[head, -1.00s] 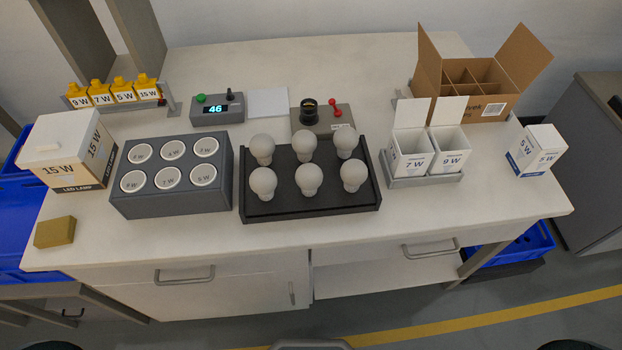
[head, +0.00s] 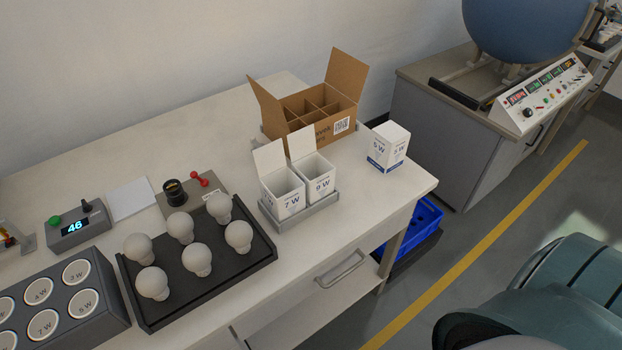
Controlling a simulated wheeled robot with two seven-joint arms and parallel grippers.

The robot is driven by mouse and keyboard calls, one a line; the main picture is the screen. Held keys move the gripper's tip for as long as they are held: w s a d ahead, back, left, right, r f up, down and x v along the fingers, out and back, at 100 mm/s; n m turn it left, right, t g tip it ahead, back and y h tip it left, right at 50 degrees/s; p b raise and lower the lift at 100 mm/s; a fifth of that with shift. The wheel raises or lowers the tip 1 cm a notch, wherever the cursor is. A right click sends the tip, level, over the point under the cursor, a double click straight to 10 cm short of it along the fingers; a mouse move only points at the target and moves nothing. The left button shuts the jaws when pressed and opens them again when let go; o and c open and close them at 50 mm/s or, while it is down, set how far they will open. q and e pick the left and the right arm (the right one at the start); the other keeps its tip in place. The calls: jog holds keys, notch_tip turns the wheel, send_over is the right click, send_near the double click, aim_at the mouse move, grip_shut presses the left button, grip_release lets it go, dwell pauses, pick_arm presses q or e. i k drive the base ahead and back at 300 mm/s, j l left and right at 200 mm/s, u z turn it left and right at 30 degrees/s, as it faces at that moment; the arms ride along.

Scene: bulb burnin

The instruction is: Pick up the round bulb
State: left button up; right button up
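Several round frosted white bulbs stand in two rows on a black tray (head: 215,295) on the white bench. The back row holds a left bulb (head: 137,247), a middle bulb (head: 180,227) and a right bulb (head: 219,207). The front row holds a left bulb (head: 152,283), a middle bulb (head: 197,259) and a right bulb (head: 239,236). They look alike in shape. Neither of my grippers is in view. A dark teal rounded part of mine fills the lower right corner.
A grey block (head: 75,320) with labelled round sockets is left of the tray. Behind are a meter (head: 77,228) reading 46 and a test socket (head: 175,192). Open 7 W (head: 285,203) and 9 W (head: 318,186) boxes, a divided carton (head: 335,128) and a closed 5 W box (head: 388,147) stand right.

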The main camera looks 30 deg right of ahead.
aim_at(197, 258)
jog(key=k+l, duration=0.1)
jog(key=l, duration=0.25)
jog(key=l+u, duration=0.15)
jog(key=l, duration=0.25)
jog(key=k+l, duration=0.2)
jog(key=l, duration=0.15)
jog(key=k+l+u, duration=0.15)
jog(key=l, duration=0.55)
jog(key=k+u, duration=0.05)
